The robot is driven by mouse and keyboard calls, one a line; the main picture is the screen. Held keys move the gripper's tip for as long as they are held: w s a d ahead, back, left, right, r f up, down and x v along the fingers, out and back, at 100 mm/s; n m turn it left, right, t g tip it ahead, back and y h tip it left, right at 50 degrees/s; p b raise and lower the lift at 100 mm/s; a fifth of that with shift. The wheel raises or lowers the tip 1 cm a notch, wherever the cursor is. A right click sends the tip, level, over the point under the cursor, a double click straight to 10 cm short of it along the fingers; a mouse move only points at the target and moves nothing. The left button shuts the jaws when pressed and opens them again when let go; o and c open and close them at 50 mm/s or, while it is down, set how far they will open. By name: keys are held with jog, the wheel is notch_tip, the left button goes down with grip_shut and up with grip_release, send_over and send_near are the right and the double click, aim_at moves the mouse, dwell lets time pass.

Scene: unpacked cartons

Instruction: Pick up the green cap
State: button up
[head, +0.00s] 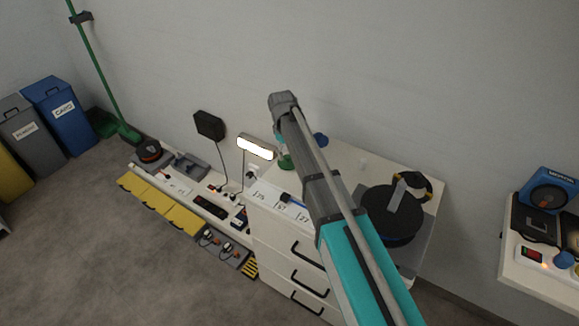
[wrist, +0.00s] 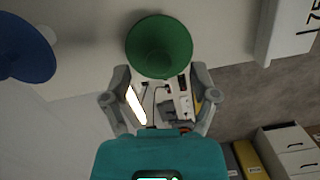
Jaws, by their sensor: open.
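The green cap (wrist: 158,47) is a round, cone-like green piece at the top middle of the wrist view. My gripper (wrist: 160,76) is open, one finger on each side, with the cap's near edge just ahead of and between the fingertips. I cannot tell whether either finger touches it. In the head view the green cap (head: 285,162) shows small on the white cabinet top, left of my arm. My gripper's fingers are mostly hidden there behind the arm.
A blue round piece (wrist: 24,48) lies left of the cap; it also shows behind my arm (head: 321,140). A lit lamp (head: 256,147) stands close on the left. A black round device (head: 390,216) occupies the cabinet's right part. A blue marker (head: 293,200) lies near the front edge.

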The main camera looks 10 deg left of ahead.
aim_at(288, 161)
jog(key=shift+d+f+b, duration=0.1)
jog(key=shift+f+b, duration=0.8)
jog(key=shift+f, duration=0.3)
jog(key=shift+s, duration=0.1)
jog(key=c, duration=1)
